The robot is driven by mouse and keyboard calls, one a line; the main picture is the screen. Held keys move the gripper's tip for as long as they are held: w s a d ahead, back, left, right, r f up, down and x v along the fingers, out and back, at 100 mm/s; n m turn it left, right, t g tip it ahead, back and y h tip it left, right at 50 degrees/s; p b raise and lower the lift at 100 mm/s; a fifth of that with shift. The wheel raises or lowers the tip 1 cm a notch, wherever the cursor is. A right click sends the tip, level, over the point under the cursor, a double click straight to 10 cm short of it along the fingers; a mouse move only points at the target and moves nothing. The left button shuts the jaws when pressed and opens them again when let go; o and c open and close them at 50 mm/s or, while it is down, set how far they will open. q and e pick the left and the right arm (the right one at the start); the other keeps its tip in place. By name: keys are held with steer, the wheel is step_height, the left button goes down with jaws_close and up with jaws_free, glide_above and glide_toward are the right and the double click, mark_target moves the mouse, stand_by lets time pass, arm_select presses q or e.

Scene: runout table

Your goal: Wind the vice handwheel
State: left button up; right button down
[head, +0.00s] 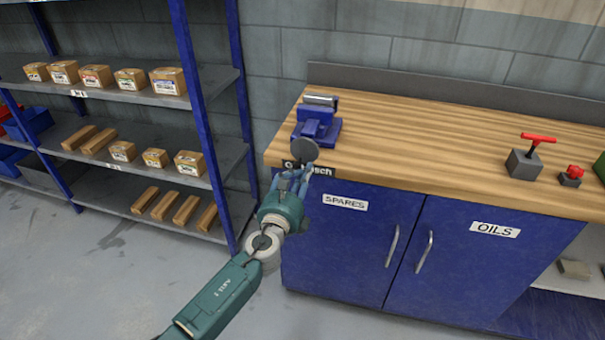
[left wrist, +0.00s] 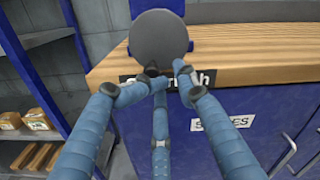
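The blue vice (head: 318,121) stands on the left end of the wooden bench top. Its round grey handwheel (head: 305,150) faces the bench's front edge and also shows as a large disc in the left wrist view (left wrist: 159,40). My left gripper (head: 293,177) is just in front of and below the handwheel. Its fingers (left wrist: 168,76) bend inward, with their tips close together at the disc's lower edge. A small dark part shows between the tips; I cannot tell whether they grip it. My right gripper is not in view.
The bench (head: 430,165) has blue cupboard doors with handles below its front edge. A grey block with a red T-handle (head: 525,162) and a small red-knobbed part (head: 571,176) stand to the right. Shelving (head: 215,85) with boxes is at left. The middle bench top is clear.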

arm_select(q)
jaws_close()
steer(key=shift+s+d+f+n+b, duration=0.1)
steer(key=shift+d+n+b, duration=0.15)
steer(key=shift+n, duration=0.35)
steer(key=shift+s+d+n+b, duration=0.1)
steer(key=shift+n+b, duration=0.2)
steer(key=shift+n, duration=0.3)
steer(key=shift+d+r+n, duration=0.15)
steer(key=shift+r+n, duration=0.05)
steer(key=shift+n, duration=0.3)
steer(key=n, duration=0.1)
steer(key=d+n, duration=0.1)
steer(key=n, duration=0.1)
steer(key=shift+s+r+n+b, duration=0.1)
steer(key=shift+r+n+b, duration=0.1)
steer(key=shift+n+b, duration=0.15)
